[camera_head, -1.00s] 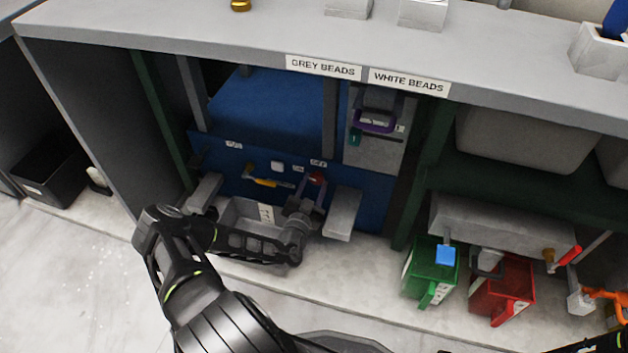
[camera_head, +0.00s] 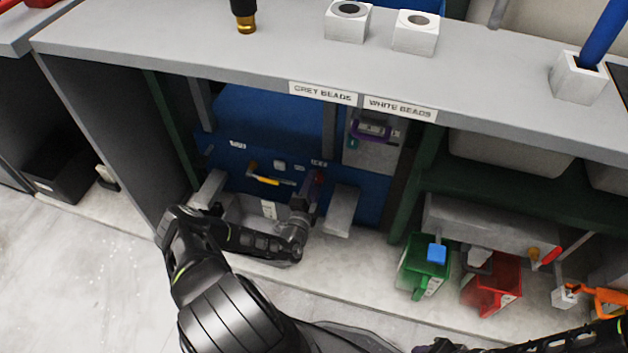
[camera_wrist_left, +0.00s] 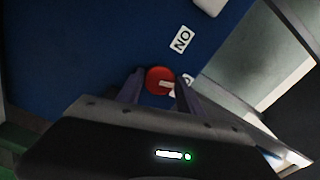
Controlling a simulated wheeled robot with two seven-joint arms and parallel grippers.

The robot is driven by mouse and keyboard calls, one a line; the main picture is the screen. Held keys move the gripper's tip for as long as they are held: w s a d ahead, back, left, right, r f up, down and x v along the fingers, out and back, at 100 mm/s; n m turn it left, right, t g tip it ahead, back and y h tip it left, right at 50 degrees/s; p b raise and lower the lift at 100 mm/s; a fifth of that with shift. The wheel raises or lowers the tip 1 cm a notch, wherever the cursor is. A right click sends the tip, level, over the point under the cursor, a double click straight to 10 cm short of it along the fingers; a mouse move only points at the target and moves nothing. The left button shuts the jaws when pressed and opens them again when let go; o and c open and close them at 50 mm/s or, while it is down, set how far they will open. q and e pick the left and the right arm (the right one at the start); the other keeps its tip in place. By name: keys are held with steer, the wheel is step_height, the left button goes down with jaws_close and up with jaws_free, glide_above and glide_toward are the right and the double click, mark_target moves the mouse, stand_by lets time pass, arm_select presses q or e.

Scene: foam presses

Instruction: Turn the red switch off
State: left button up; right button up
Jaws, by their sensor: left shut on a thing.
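The red switch (camera_wrist_left: 158,79) is a round red knob with a pale pointer on the blue press panel (camera_wrist_left: 75,45). It sits between the fingertips of my left gripper (camera_wrist_left: 155,88) in the left wrist view, and the gripper is shut on it. The pointer lies toward a partly hidden label at its right. An "ON" label (camera_wrist_left: 181,39) is on the panel above it. In the head view my left gripper (camera_head: 313,188) reaches the panel, and the red switch is mostly hidden behind the fingers.
A yellow-handled lever (camera_head: 268,181) is on the panel left of the gripper. Grey blocks (camera_head: 341,212) flank a bin (camera_head: 245,213) below it. Green (camera_head: 408,268) and red (camera_head: 480,292) containers stand at right. The shelf edge (camera_head: 230,72) overhangs the press.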

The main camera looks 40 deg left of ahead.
arm_select(q)
steer(key=m+p, duration=0.1)
steer(key=m, duration=0.2)
steer(key=shift+m, duration=0.4)
steer(key=o, duration=1.3)
steer(key=p+v, duration=0.2)
steer(key=v, duration=0.6)
